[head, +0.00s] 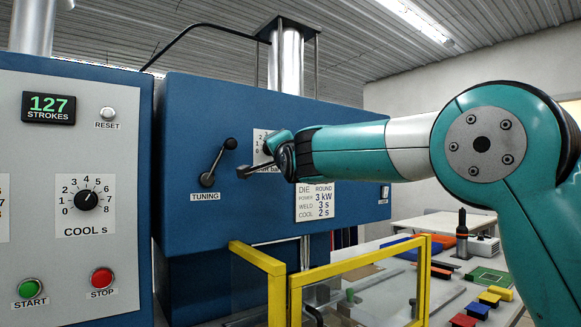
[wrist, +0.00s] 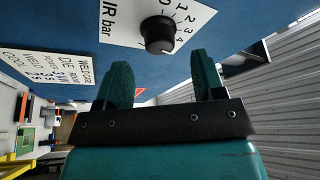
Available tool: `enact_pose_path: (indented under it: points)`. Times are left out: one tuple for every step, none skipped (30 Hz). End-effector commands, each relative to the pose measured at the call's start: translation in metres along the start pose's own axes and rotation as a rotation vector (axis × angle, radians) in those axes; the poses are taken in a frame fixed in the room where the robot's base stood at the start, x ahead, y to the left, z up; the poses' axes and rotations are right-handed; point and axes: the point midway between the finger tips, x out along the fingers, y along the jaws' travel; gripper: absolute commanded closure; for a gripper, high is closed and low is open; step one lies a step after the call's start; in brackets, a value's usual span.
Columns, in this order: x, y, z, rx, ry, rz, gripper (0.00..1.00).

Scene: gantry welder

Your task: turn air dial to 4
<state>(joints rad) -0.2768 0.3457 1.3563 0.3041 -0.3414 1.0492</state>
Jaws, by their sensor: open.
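The air dial is a round black knob (wrist: 158,34) on a white plate (wrist: 125,22) marked "IR bar", with part of its number scale showing, including 2, 3 and 4. I cannot read where its pointer stands. My gripper (wrist: 162,72) is open and empty; its two teal fingers point at the blue panel, apart from the knob, which lies just beyond the gap between them in the wrist view. In the head view my gripper (head: 270,152) is in front of the air plate (head: 260,136) and hides most of it and the knob.
The tuning crank (head: 216,163) sticks out left of my gripper. A die data card (head: 315,201) is below it. A yellow guard frame (head: 335,270) stands lower down. The cool dial (head: 86,201), start button (head: 30,288) and stop button (head: 102,278) are on the left cabinet.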

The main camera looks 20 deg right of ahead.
Motion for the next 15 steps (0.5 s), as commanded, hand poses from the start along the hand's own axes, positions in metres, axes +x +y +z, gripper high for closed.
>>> enact_pose_path:
  points:
    - [-0.016, 0.004, 0.003, 0.001, 0.0, -0.004, 0.37]
    - [-0.024, 0.005, 0.004, 0.001, -0.001, -0.004, 0.37]
    - [-0.035, 0.004, 0.004, 0.001, 0.0, -0.005, 0.37]
    - [-0.043, 0.005, 0.004, 0.001, 0.0, -0.004, 0.37]
    - [-0.051, 0.005, 0.003, 0.001, 0.0, -0.004, 0.37]
    - [-0.061, 0.004, 0.003, 0.002, -0.001, -0.005, 0.37]
    - [-0.069, 0.004, 0.003, 0.002, -0.001, -0.005, 0.37]
    - [-0.076, 0.004, 0.003, 0.001, -0.001, -0.004, 0.37]
    - [-0.085, 0.004, 0.003, 0.002, -0.001, -0.004, 0.37]
    - [-0.092, 0.003, 0.003, 0.002, -0.001, -0.005, 0.37]
    - [-0.098, 0.004, 0.003, 0.002, -0.001, -0.003, 0.37]
    - [-0.106, 0.003, 0.002, 0.002, -0.001, -0.003, 0.37]
    - [-0.111, 0.004, 0.003, 0.002, -0.002, -0.003, 0.37]
    - [-0.115, 0.003, 0.002, 0.002, -0.001, -0.003, 0.37]
    - [-0.121, 0.003, 0.002, 0.002, -0.001, -0.002, 0.37]
